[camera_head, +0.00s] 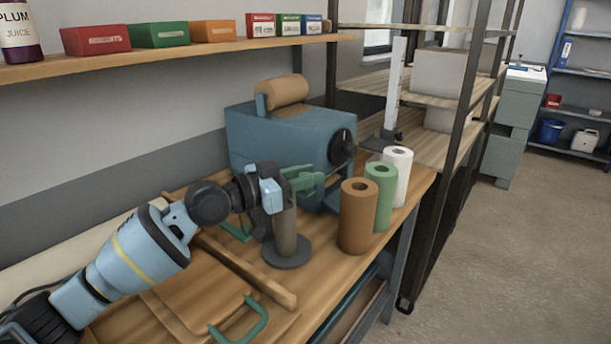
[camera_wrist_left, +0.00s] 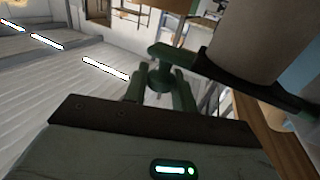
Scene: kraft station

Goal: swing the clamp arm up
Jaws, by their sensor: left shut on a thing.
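My left gripper (camera_head: 300,180) reaches in from the left and is level with the top of a grey-brown post (camera_head: 287,225) on a round dark base. In the left wrist view the gripper's green fingers (camera_wrist_left: 160,85) are closed around the green end of a dark arm (camera_wrist_left: 235,85). I take this to be the clamp arm. It runs to the right, past a large grey cylinder (camera_wrist_left: 262,38). In the head view the fingers and green parts overlap, so the clamp arm's exact angle is hard to tell. My right gripper is not in view.
A blue machine (camera_head: 270,140) with a brown roll (camera_head: 285,90) stands behind. Brown (camera_head: 357,220), green (camera_head: 381,200) and white (camera_head: 397,178) rolls stand to the right. A board with a green handle (camera_head: 243,325) and a wooden bar (camera_head: 245,268) lie in front.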

